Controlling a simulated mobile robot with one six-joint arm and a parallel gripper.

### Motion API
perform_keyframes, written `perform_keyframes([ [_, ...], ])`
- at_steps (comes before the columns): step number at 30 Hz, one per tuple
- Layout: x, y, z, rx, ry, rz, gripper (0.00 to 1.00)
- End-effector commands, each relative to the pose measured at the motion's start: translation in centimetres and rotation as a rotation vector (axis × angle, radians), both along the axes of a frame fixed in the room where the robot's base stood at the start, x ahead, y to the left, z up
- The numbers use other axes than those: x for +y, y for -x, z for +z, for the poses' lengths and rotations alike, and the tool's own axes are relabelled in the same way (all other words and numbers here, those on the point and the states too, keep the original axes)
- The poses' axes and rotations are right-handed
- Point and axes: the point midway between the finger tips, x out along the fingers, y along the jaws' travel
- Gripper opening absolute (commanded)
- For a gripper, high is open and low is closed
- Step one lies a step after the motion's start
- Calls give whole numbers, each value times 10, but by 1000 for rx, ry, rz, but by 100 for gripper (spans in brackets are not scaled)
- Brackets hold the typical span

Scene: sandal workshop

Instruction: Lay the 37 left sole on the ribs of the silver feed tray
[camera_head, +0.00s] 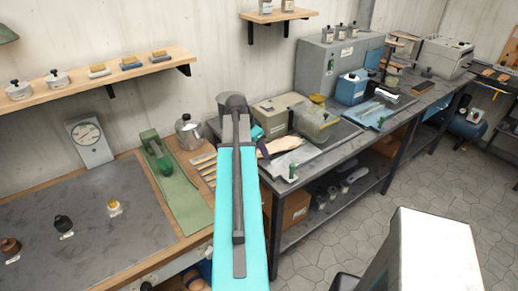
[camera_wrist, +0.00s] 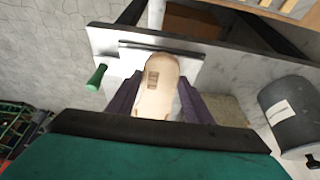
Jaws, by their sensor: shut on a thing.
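My gripper (camera_wrist: 158,98) is shut on a pale tan sole (camera_wrist: 156,72), with one dark purple jaw along each side of it. A small dark printed patch shows on the sole's face; I cannot read a size. In the head view the sole (camera_head: 287,145) sticks out to the right of my gripper (camera_head: 263,150). The silver feed tray (camera_head: 296,160) is on the bench, just beyond and below the sole. In the wrist view the sole's tip overlaps the tray (camera_wrist: 105,42), which has a green handle (camera_wrist: 96,78). Whether they touch, I cannot tell. The ribs are not clear.
A beige machine (camera_head: 278,112) and a box with a greenish clear cover (camera_head: 318,122) stand behind the tray. A grey labelled container (camera_wrist: 293,112) is at the right of the wrist view. A blue tray (camera_head: 370,115) lies farther along the dark bench.

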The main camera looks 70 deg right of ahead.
Motion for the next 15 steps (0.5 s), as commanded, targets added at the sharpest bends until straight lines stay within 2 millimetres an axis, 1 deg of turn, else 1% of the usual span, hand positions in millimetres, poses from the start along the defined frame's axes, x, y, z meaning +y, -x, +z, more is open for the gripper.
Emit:
perform_keyframes([
  [1, -2, 1, -5, 0, 0, 0, 22],
  [8, -9, 5, -21, 0, 1, 0, 22],
  [15, -25, 15, -21, -1, 1, -1, 22],
])
